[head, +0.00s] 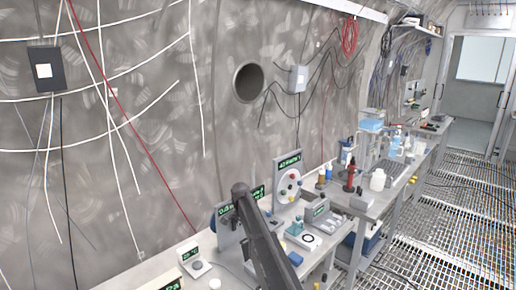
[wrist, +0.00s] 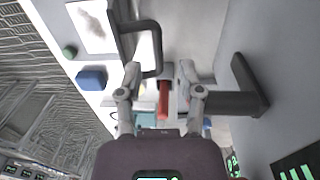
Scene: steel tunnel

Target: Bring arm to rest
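My gripper (wrist: 158,78) shows in the wrist view with its two grey fingers spread apart. Nothing touches both fingers. A red item (wrist: 163,104) shows in the gap between them, apart from both fingers; its distance is hard to tell. In the head view my dark arm rises from the bottom edge over the workbench (head: 215,277). The gripper cannot be made out in that view.
A dial panel with coloured knobs (head: 289,180) stands on the bench by the wall. The wrist view shows a blue block (wrist: 91,78), a green ball (wrist: 69,51) and a dark handle (wrist: 153,40) close by. The grated floor (head: 440,225) at right is mostly clear.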

